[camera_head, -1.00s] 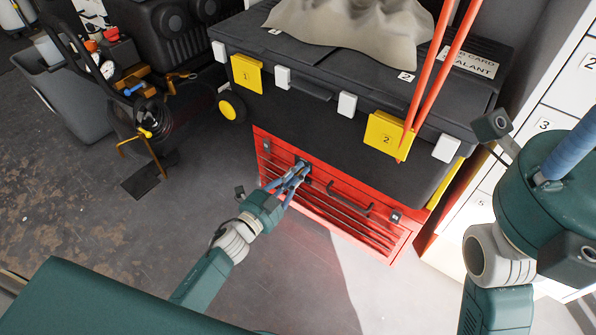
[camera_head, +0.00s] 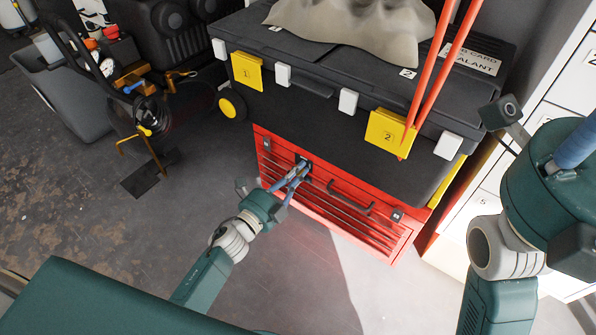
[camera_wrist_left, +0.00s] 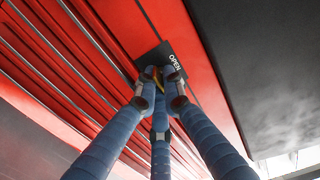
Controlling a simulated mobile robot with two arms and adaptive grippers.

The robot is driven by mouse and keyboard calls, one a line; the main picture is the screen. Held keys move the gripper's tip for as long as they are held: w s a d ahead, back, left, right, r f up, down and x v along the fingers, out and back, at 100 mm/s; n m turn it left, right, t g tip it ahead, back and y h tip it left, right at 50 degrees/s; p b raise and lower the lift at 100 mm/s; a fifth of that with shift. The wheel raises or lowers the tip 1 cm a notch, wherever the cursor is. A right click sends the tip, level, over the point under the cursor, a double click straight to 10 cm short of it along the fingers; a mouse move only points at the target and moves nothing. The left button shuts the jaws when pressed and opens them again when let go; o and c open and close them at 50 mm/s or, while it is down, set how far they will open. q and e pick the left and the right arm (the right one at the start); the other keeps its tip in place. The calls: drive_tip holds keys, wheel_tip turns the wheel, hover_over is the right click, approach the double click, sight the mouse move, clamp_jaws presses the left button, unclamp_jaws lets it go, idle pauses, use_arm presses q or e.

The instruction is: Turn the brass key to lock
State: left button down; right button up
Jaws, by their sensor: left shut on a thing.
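The red tool chest (camera_head: 330,205) stands low in the middle of the head view. My left gripper (camera_head: 302,170) reaches its upper front, at a small dark lock plate. In the left wrist view the blue fingers of my left gripper (camera_wrist_left: 160,88) are closed together on the brass key (camera_wrist_left: 152,73); only slivers of brass show between the fingertips. The dark lock plate (camera_wrist_left: 151,56) lies behind the key, with the word OPEN beside the fingertips. The fingers hide most of the key, so its exact angle cannot be told.
A black case (camera_head: 330,125) with yellow latches sits on the chest, with a grey cloth (camera_head: 350,30) and orange poles (camera_head: 436,75) above. A chest handle (camera_head: 350,200) is right of my fingers.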

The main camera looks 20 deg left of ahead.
use_arm(q)
drive_tip(key=shift+f, duration=0.1)
drive_tip(key=c, duration=2.2)
unclamp_jaws()
drive_tip(key=shift+o, duration=0.2)
drive_tip(key=v, duration=1.2)
drive_tip(key=shift+s, duration=0.1)
